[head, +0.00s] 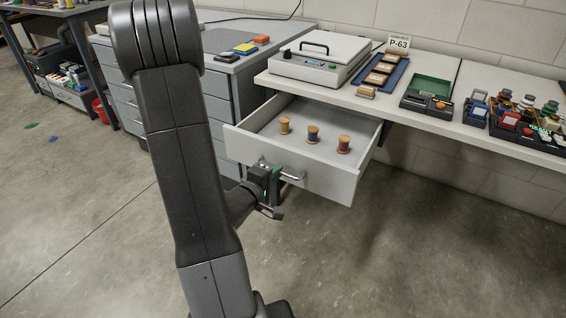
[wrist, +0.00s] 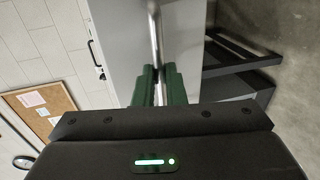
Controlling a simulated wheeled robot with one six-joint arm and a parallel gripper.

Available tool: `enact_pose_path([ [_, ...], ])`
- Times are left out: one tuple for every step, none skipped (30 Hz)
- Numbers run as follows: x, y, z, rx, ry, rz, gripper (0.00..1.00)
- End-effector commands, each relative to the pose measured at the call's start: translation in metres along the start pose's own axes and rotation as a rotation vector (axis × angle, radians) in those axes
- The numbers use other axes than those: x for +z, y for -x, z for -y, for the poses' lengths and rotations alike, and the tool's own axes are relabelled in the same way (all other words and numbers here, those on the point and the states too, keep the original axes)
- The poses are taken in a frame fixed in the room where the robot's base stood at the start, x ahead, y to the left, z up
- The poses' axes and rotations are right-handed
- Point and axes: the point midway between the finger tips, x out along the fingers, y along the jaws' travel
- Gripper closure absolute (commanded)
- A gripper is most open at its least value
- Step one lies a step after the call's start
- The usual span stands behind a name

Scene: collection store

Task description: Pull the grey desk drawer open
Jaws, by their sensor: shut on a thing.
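The grey desk drawer (head: 325,180) stands pulled out from under the desk top in the head view, with its inside showing. Its bar handle (head: 292,176) runs across the front panel. My gripper (head: 274,180) is at the left part of this handle, shut on it. In the wrist view the green fingers of my gripper (wrist: 160,84) close around the handle bar (wrist: 155,35), beside the pale drawer front (wrist: 118,38). Three wooden spools stand upright in the drawer: a yellowish one (head: 285,125), a blue one (head: 313,134) and a red one (head: 344,144).
On the desk top (head: 395,104) stand a white device (head: 320,60), a blue tray (head: 381,73), a green-lined box (head: 428,95) and several small colourful items. A grey drawer cabinet (head: 220,97) stands to the left. The floor (head: 420,240) in front of the drawer is clear.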

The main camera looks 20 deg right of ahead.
Motion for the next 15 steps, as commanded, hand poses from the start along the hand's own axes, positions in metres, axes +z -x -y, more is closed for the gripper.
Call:
enact_pose_path([
  [0.0003, 0.0047, 0.0008, -0.001, 0.001, 0.001, 1.00],
  [0.0005, 0.0065, 0.0013, -0.001, 0.001, 0.001, 1.00],
  [0.0007, 0.0084, 0.0018, -0.001, 0.001, 0.002, 1.00],
  [0.0007, 0.0094, 0.0021, -0.001, 0.001, 0.002, 1.00],
  [0.0007, 0.0103, 0.0023, -0.001, 0.001, 0.002, 1.00],
  [0.0006, 0.0112, 0.0026, -0.001, 0.001, 0.002, 1.00],
  [0.0006, 0.0116, 0.0027, -0.001, 0.001, 0.002, 1.00],
  [0.0007, 0.0119, 0.0028, -0.001, 0.000, 0.002, 1.00],
  [0.0007, 0.0121, 0.0029, -0.001, 0.000, 0.002, 1.00],
  [0.0007, 0.0121, 0.0029, -0.001, 0.000, 0.002, 1.00],
  [0.0007, 0.0121, 0.0029, -0.001, 0.000, 0.003, 1.00],
  [0.0007, 0.0120, 0.0030, -0.001, 0.000, 0.003, 1.00],
  [0.0007, 0.0120, 0.0030, -0.001, 0.000, 0.003, 1.00],
  [0.0007, 0.0120, 0.0030, -0.001, 0.000, 0.003, 1.00],
  [0.0007, 0.0119, 0.0030, -0.001, 0.000, 0.003, 1.00],
])
